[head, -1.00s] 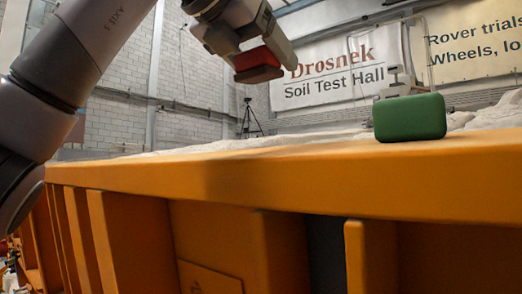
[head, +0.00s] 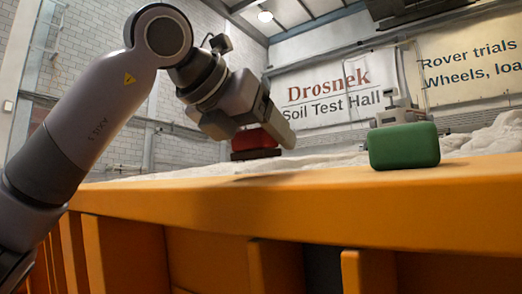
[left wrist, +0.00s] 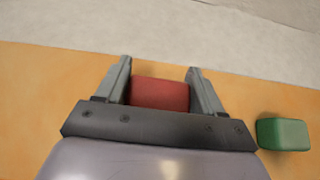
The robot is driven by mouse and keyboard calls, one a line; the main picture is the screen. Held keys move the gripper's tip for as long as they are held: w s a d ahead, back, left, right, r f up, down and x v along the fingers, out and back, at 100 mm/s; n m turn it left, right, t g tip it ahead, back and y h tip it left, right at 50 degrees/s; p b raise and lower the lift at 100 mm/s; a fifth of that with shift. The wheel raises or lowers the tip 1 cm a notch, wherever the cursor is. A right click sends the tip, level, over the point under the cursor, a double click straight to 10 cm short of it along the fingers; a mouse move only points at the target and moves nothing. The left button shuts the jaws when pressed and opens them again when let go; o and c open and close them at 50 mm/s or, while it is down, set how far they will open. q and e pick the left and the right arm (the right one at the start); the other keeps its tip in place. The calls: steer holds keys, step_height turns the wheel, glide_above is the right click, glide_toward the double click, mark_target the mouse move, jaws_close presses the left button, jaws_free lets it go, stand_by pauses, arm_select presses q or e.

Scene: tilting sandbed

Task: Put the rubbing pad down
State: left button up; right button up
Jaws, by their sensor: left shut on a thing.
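The rubbing pad (head: 255,141) is a red block with a dark underside. My left gripper (head: 266,140) is shut on it, with a finger on either side. In the head view it hangs low above the orange rim of the sandbed (head: 330,196), with a shadow on the rim beneath it and a small gap between. In the left wrist view the red top of the pad (left wrist: 160,93) sits between the two fingers (left wrist: 160,80), with the orange rim below. My right gripper is not in view.
A green block (head: 404,146) stands on the rim to the right of the pad; it also shows in the left wrist view (left wrist: 282,134). Pale sand (head: 330,162) lies behind the rim. The rim between pad and green block is clear.

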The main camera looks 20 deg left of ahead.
arm_select(q)
step_height(320, 180, down, 2)
stand_by(0.4)
steer(key=shift+f, duration=0.3)
steer(key=o, duration=1.1)
steer(key=shift+r, duration=0.1)
